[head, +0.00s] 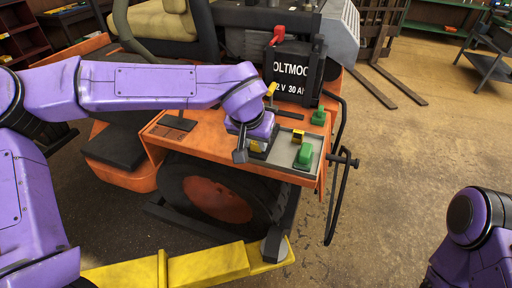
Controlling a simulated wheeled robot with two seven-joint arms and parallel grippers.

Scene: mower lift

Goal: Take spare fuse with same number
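My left gripper (254,146) points down over the left part of a shallow grey tray (282,160) on the mower's orange deck. A bit of yellow (259,146) shows under it; whether the fingers hold it is hidden. Another green fuse-like piece (318,117) stands behind the tray, and a yellow piece (271,90) is by the battery. No numbers on the fuses are readable. My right gripper is out of view; only its arm shows at lower right.
The black battery (292,78) with white lettering and a red cap (278,35) stands behind the tray. A yellow lift arm (210,265) lies below the wheel (218,198).

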